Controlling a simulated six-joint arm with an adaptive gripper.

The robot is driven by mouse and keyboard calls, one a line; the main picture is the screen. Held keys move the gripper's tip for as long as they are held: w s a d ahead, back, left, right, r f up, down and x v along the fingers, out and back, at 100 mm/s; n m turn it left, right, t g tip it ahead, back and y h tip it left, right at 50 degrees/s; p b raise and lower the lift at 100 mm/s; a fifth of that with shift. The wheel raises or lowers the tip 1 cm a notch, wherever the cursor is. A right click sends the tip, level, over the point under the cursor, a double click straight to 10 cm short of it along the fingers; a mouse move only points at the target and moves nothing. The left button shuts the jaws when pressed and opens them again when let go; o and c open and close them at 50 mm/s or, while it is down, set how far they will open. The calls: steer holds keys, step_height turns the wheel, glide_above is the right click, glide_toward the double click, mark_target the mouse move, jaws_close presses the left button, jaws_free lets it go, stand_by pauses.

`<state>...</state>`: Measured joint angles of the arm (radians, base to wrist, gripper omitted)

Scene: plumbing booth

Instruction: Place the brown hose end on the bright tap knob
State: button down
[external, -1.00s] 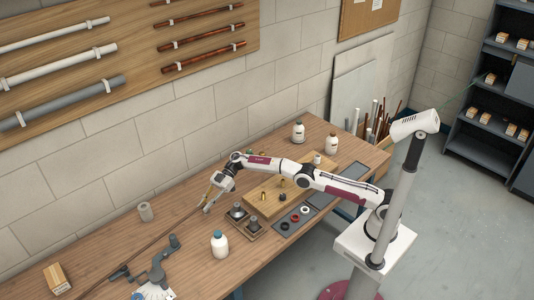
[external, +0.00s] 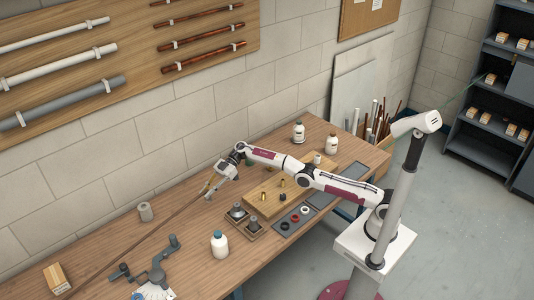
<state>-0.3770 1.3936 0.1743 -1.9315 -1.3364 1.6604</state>
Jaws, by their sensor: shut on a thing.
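My gripper (external: 211,186) is shut on the brown hose (external: 150,232) near its tan end, above the back part of the bench and pointing down and left. The hose runs from there down to the lower left. Two grey metal tap knobs, one at the back left (external: 237,211) and one at the front right (external: 252,226), stand on small wooden bases right of and below my gripper in the picture. The held hose end appears apart from both knobs.
A wooden board (external: 265,208) with brass fittings stands right of the knobs. A white bottle (external: 219,243) is in front of them. A grey clamp-like tool (external: 160,262) and a small box (external: 56,279) lie at left.

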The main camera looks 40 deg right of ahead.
steer(key=w+d+r+m+t, duration=0.2)
steer(key=w+d+r+t, duration=0.15)
steer(key=d, duration=0.85)
steer(key=w+d+r+m+t+h, duration=0.15)
steer(key=w+d+r, duration=0.25)
steer(key=d, duration=0.7)
steer(key=w+d+r+m+t, duration=0.3)
steer(key=w+d+r, duration=0.1)
steer(key=d, duration=0.8)
steer(key=s+d+m+t+h, duration=0.2)
steer(key=s+d+m+t, duration=0.1)
steer(key=d, duration=0.7)
step_height(320, 180, down, 8)
steer(key=s+d+m, duration=0.1)
steer(key=s+d, duration=0.1)
steer(key=shift+s+d+r+t, duration=0.15)
steer(key=shift+d+r+t, duration=0.1)
steer(key=shift+d+t, duration=0.15)
steer(key=shift+f+h, duration=0.1)
steer(key=shift+h, duration=0.15)
steer(key=shift+a+f, duration=0.1)
steer(key=shift+f, duration=2.95)
steer(key=shift+f, duration=0.1)
